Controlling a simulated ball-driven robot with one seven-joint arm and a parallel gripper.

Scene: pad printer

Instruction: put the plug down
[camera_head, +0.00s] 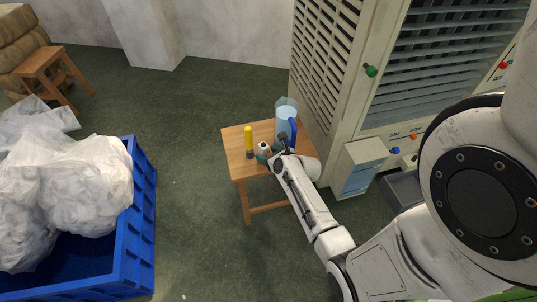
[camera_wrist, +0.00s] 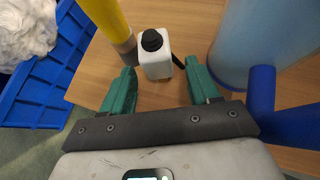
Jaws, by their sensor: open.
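My gripper (camera_wrist: 159,74) is open above the small wooden table (camera_head: 231,142); its two green fingers are apart. A white, box-like bottle (camera_wrist: 155,65) with a black cap stands just ahead of the fingertips, about centred between them; I cannot tell whether they touch it. It also shows small in the head view (camera_head: 263,147). A thin black piece sticks out beside it toward the right finger. Nothing I can clearly name as a plug shows, and I cannot tell whether the white piece is it.
A yellow cylinder with a grey-brown base (camera_head: 249,139) stands left of the white bottle. A clear bluish jug (camera_head: 284,112) with a blue handle stands at the right back. A blue crate (camera_head: 146,220) of white bags is left on the floor; a louvred machine (camera_head: 320,60) stands right.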

